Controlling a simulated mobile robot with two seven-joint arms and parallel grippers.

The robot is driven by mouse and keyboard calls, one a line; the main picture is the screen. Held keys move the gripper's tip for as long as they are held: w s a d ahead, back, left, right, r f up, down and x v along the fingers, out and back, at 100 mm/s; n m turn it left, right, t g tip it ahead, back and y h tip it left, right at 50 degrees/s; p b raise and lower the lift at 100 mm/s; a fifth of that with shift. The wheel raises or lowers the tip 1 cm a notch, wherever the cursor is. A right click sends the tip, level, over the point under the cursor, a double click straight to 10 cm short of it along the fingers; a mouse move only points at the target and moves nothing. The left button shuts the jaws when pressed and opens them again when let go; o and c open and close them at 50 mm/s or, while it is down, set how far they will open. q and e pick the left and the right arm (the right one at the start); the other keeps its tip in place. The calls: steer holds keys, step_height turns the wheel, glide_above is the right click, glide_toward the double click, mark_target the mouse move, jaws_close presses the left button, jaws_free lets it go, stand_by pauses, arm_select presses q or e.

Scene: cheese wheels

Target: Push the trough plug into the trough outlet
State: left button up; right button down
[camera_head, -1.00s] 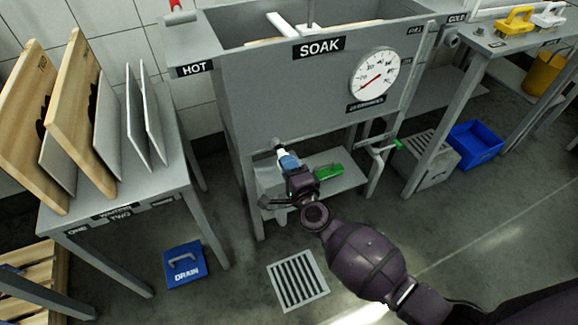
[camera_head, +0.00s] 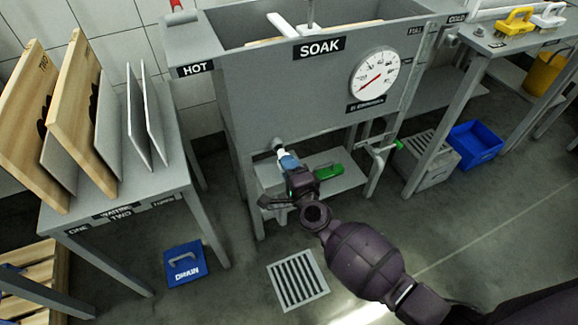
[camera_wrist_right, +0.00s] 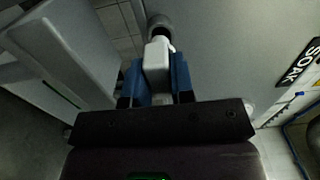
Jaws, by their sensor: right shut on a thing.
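The grey soak trough (camera_head: 290,95) stands in the middle of the head view. Its outlet (camera_head: 279,143) is a short round grey stub low on the front wall, also seen in the right wrist view (camera_wrist_right: 160,22). My right gripper (camera_head: 290,164) is shut on the pale trough plug (camera_head: 284,154). In the wrist view the plug (camera_wrist_right: 157,62) sits between the blue finger pads, its far end lined up with the outlet and at or very near its mouth. I cannot tell whether it is inside. My left gripper is not in view.
A rack table with wooden boards (camera_head: 85,115) stands at left. A green object (camera_head: 328,172) is on the shelf under the trough. A pipe with a green handle (camera_head: 398,144) is right of it.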

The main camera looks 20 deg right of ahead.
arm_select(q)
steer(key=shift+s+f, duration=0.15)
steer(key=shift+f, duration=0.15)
arm_select(e)
steer(key=shift+w+a, duration=0.1)
steer(key=shift+w, duration=1.65)
steer(key=c, duration=0.9)
jaws_free()
steer(key=shift+s, duration=0.15)
